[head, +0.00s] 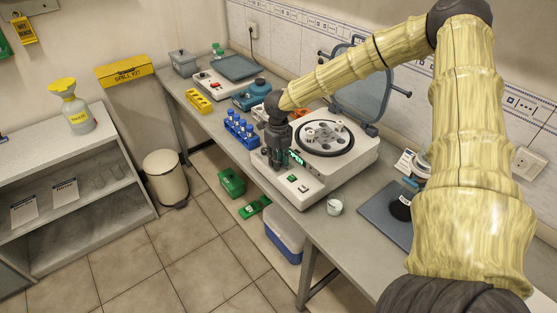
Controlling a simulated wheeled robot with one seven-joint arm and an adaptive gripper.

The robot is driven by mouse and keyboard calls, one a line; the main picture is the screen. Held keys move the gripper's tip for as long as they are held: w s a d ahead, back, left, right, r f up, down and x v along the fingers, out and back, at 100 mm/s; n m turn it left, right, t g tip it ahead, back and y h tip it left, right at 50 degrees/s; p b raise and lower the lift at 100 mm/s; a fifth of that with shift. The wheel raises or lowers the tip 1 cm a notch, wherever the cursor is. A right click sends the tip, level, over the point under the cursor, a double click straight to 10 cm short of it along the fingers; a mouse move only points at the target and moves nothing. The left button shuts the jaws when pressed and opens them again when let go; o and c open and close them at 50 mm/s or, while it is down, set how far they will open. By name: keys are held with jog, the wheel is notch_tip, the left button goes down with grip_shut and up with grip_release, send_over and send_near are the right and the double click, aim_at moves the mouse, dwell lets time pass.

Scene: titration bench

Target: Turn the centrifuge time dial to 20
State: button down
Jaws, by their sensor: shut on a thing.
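My gripper (276,163) points down at the left part of the centrifuge's front panel, beside a green-lit display (297,157). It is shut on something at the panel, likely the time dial. The dial is hidden behind the fingers, so its setting cannot be read. A green button (292,178) shows on the panel to the right of the gripper.
A blue tube rack (241,131) stands just left of the gripper. A small white cup (334,207) sits in front of the centrifuge near the bench edge. A dark blue-grey pad (384,213) lies to the right. Other equipment (215,84) fills the far bench.

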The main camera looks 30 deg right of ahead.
jog(key=shift+w+r, duration=0.1)
jog(key=shift+w, duration=0.05)
jog(key=c, duration=1.2)
grip_release()
notch_tip(320, 180, up, 12)
jog(key=shift+d+f, duration=0.1)
